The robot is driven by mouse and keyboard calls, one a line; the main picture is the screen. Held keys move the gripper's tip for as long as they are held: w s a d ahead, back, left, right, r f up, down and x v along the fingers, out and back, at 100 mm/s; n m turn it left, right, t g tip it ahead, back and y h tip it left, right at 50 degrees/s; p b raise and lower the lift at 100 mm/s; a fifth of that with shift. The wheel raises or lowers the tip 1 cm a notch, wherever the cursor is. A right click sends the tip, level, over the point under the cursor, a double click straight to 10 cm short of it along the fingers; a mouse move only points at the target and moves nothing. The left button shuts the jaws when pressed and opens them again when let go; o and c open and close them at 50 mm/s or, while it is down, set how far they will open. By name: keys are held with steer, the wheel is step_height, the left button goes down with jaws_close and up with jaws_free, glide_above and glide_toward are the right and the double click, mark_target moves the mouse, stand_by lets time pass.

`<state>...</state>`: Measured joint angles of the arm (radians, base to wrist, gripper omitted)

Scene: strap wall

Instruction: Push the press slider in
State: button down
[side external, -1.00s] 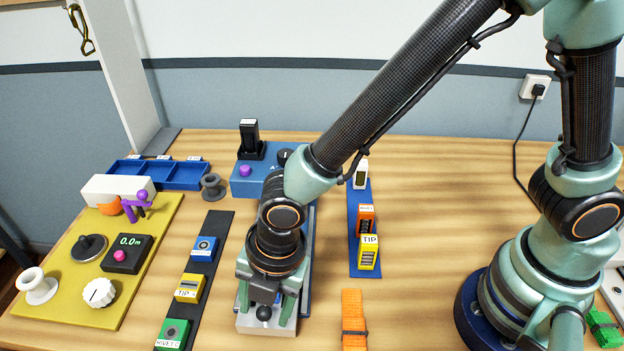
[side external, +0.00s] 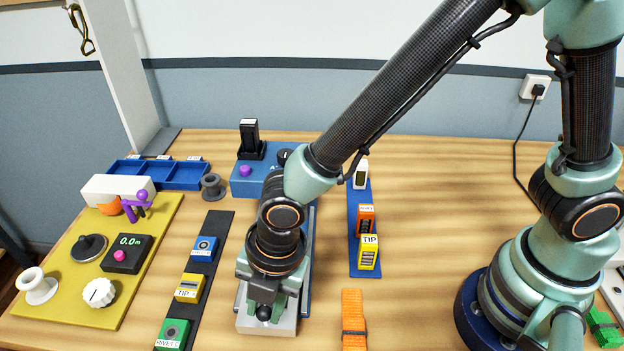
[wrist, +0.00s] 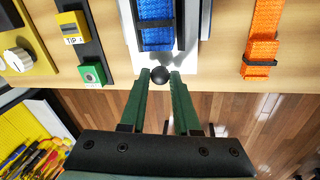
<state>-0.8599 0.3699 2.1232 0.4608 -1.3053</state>
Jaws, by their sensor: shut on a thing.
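The press slider's black ball knob (side external: 264,313) is at the front end of a pale slide plate (side external: 288,326) near the table's front edge. My gripper (side external: 266,311) points down over it and is shut on the knob. In the wrist view the knob (wrist: 160,75) sits between the tips of the two green fingers. Beyond it, a blue woven strap (wrist: 156,12) lies on the pale plate (wrist: 186,58). My arm hides most of the press in the side view.
An orange strap (side external: 353,318) lies to the right. A black strip (side external: 207,246) with blue, yellow and green blocks lies to the left. A blue strip (side external: 365,271) with several small blocks lies behind right. Bare table lies between these.

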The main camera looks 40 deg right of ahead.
steer(key=shift+d, duration=0.1)
stand_by(0.7)
steer(key=w+d, duration=0.5)
steer(key=shift+w+d, duration=0.15)
steer(key=shift+d, duration=0.05)
steer(key=c, duration=0.6)
jaws_free()
steer(key=shift+c, duration=0.2)
steer(key=shift+a, duration=0.1)
step_height(320, 180, up, 12)
steer(key=s+d, duration=0.1)
steer(key=shift+s+d, duration=0.25)
steer(key=shift+s, duration=0.15)
steer(key=shift+f, duration=0.1)
